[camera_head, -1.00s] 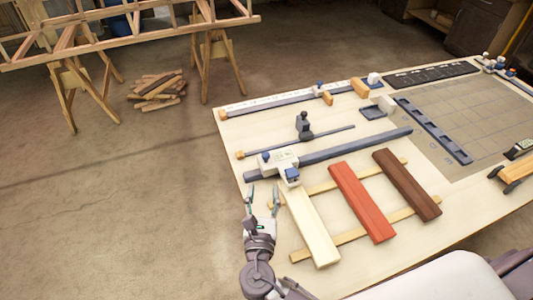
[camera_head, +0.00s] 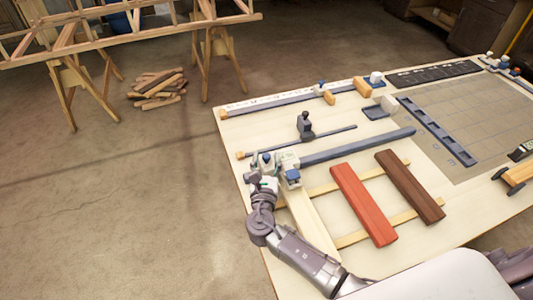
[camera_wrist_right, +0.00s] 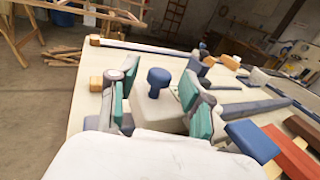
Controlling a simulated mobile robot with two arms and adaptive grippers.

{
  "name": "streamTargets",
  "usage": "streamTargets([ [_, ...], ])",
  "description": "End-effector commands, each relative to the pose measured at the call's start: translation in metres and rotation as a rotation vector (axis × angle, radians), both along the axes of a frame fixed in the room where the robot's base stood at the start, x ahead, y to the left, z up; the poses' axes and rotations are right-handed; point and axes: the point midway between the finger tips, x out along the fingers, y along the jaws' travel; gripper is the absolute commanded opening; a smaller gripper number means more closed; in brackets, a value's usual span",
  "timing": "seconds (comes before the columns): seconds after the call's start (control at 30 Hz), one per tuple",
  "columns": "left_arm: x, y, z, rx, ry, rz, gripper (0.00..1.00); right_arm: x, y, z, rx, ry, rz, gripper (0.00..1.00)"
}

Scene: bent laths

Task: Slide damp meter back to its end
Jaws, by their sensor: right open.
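The damp meter (camera_head: 289,160), a whitish block with blue knobs and a small greenish display, sits near the left end of a long dark blue-grey rail (camera_head: 360,146). In the right wrist view, its pale housing (camera_wrist_right: 153,110) and blue knob (camera_wrist_right: 158,82) stand between the teal-padded fingers of my right gripper (camera_wrist_right: 160,100). That gripper (camera_head: 263,167) is open around the housing at the rail's left end. I cannot tell whether either pad touches it. My left gripper is out of view.
A cream lath (camera_head: 313,225), a red lath (camera_head: 363,205) and a brown lath (camera_head: 409,186) lie across light strips in front. A thin rod with a dark slider (camera_head: 305,125) and a ruler rail (camera_head: 275,103) lie behind. Bare floor lies left of the table.

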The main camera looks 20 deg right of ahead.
Motion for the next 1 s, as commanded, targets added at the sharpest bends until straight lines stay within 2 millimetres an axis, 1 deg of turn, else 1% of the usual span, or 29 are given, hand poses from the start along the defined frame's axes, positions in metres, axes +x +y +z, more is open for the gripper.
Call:
streamTargets([
  [0.03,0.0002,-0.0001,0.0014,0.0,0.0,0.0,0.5,0.0056,-0.0019,0.0007,0.0,0.0,0.0,0.49],
  [0.17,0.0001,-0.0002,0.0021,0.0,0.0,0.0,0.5,0.0131,-0.0046,0.0001,0.001,0.001,0.001,0.49],
  [0.47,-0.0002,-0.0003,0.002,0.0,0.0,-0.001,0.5,0.0149,-0.0054,-0.0005,0.001,0.001,0.001,0.49],
  [0.57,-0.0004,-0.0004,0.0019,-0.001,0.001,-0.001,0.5,0.0148,-0.0052,-0.0004,0.001,0.001,0.001,0.34],
  [0.6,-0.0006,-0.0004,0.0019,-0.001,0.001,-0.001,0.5,0.0147,-0.0052,-0.0004,0.001,0.001,0.001,0.28],
  [0.77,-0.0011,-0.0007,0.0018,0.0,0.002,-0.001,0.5,0.0147,-0.0051,-0.0004,0.001,0.001,0.001,0.01],
  [1.0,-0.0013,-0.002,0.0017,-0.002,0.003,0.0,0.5,0.0147,-0.0051,-0.0003,0.001,0.001,0.001,0.0],
])
